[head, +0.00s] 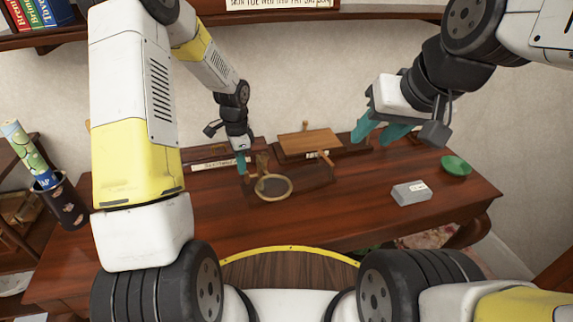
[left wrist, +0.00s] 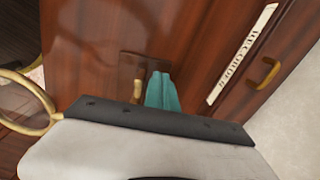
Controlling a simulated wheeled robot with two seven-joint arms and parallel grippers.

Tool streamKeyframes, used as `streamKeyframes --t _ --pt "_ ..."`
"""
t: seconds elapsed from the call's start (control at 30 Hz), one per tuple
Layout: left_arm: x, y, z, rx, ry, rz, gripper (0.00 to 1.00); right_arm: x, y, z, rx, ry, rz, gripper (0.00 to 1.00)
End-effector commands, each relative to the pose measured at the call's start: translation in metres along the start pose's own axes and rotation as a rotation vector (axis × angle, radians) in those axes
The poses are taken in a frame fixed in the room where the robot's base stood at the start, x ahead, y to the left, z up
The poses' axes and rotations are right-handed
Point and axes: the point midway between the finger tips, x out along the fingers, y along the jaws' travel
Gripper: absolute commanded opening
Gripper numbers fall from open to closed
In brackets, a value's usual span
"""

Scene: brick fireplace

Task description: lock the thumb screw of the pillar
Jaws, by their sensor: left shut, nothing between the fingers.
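A round brass ring (head: 273,196) on a short upright brown pillar (head: 262,163) stands on the desk. The ring also shows at the left edge of the left wrist view (left wrist: 42,98). A small brass piece (left wrist: 138,92) stands just left of my left fingertips in that view; I cannot tell whether it is the thumb screw. My left gripper (head: 241,164) is shut and empty, pointing down close beside the pillar's left side. I cannot tell whether it touches anything. My right gripper (head: 380,132) is open and empty, raised above the right part of the desk.
The wooden desk (head: 340,210) holds a raised wooden board (head: 308,143) behind the pillar, a grey box (head: 411,193) and a green round dish (head: 456,166) at right. A labelled strip (left wrist: 242,54) and a brass handle (left wrist: 265,73) lie beyond my left fingers. A dark bin (head: 62,203) stands left.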

Motion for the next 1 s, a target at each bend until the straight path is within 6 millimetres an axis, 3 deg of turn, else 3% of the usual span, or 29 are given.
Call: streamKeyframes --t 1.0 --pt "0.000 0.033 0.000 0.001 0.000 0.001 0.00 0.000 0.000 0.000 0.000 0.000 0.000 0.40"
